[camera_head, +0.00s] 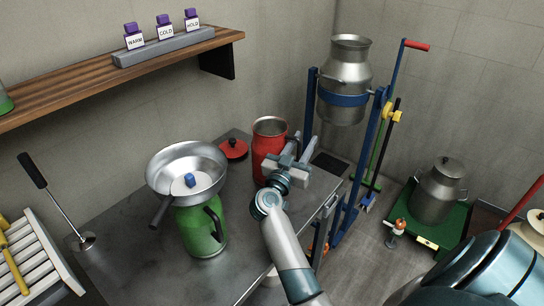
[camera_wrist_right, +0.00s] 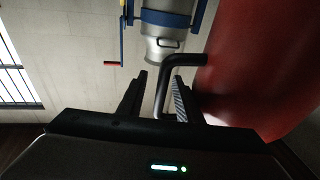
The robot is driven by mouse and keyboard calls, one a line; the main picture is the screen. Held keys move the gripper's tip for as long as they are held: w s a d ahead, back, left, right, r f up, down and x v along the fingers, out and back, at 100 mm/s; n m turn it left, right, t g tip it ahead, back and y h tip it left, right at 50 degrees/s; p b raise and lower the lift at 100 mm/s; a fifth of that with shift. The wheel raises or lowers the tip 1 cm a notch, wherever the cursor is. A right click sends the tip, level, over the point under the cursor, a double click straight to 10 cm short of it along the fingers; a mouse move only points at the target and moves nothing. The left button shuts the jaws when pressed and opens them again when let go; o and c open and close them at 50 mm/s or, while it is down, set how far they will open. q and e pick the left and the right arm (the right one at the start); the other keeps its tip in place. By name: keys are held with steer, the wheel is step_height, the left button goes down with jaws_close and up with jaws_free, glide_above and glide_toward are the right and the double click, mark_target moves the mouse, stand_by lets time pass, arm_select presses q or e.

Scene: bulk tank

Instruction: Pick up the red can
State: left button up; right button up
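The red can (camera_head: 266,143) stands upright and open-topped on the metal bench, with a dark handle on its right side. It fills the right of the right wrist view (camera_wrist_right: 265,75), and its black handle (camera_wrist_right: 161,85) comes down between my fingers. My right gripper (camera_head: 302,150) is at the can's right side. In the wrist view its two fingers (camera_wrist_right: 157,90) are apart, one on each side of the handle; contact is not clear. My left gripper is not in view.
A green can (camera_head: 201,228) with a metal strainer bowl (camera_head: 188,160) on top stands to the left. A blue stand (camera_head: 310,100) holding a steel milk can (camera_head: 344,75) is close on the right. A wooden shelf (camera_head: 100,85) hangs above.

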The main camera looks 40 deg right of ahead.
steer(key=shift+w+d, duration=0.2)
steer(key=shift+d, duration=0.2)
jaws_close()
stand_by(1.2)
steer(key=shift+r, duration=0.15)
